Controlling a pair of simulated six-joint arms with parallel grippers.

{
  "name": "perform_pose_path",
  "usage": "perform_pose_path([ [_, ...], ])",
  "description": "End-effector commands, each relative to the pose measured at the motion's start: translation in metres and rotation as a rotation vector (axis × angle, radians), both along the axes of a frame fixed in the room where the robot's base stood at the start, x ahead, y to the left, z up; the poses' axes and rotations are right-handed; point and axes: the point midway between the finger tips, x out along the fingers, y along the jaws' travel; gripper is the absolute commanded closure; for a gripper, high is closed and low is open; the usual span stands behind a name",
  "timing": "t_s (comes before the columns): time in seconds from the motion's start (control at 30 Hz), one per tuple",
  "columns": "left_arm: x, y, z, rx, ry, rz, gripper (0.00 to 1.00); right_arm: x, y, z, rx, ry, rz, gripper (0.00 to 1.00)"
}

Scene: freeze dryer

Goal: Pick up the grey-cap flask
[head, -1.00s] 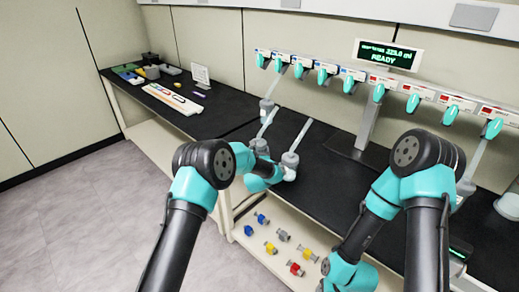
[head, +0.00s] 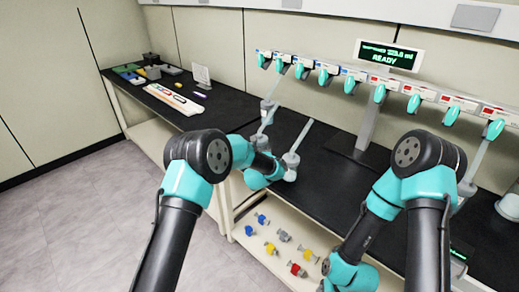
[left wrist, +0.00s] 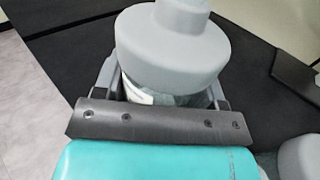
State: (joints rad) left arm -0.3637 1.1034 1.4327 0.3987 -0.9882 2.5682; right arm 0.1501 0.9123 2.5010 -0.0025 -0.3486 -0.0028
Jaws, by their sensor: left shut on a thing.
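The grey-cap flask (left wrist: 170,48) fills the upper middle of the left wrist view, with a wide grey cap over a clear glass body. My left gripper (left wrist: 170,100) is shut on the glass just below the cap, with one finger on each side. In the head view a grey cap with a slanted stem (head: 290,160) shows at the tip of my left gripper (head: 282,173). The glass is mostly hidden there, so I cannot tell if it touches the bench. My right gripper is not in view; only right arm links show.
Another grey cap (left wrist: 302,155) is close at the lower right of the left wrist view. Similar stems stand behind the gripper. A dryer manifold with teal valves (head: 380,93) runs above the black bench (head: 325,190). Coloured valves (head: 270,247) lie on the lower shelf.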

Motion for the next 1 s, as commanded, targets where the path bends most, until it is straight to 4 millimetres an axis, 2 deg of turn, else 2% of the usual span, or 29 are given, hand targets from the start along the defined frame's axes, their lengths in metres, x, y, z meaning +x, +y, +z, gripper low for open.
perform_pose_path([
  [0.4,-0.089,0.0,0.01,0.0,-0.001,-0.003,0.78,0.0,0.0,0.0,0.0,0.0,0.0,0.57],
  [0.6,-0.124,0.0,0.014,-0.001,-0.002,-0.002,0.78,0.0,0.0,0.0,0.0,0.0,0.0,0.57],
  [0.8,-0.139,0.0,0.014,0.0,-0.002,0.0,0.78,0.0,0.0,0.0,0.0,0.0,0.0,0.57],
  [1.0,-0.14,0.001,0.015,-0.001,-0.003,0.001,0.78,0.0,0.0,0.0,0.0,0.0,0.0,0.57],
])
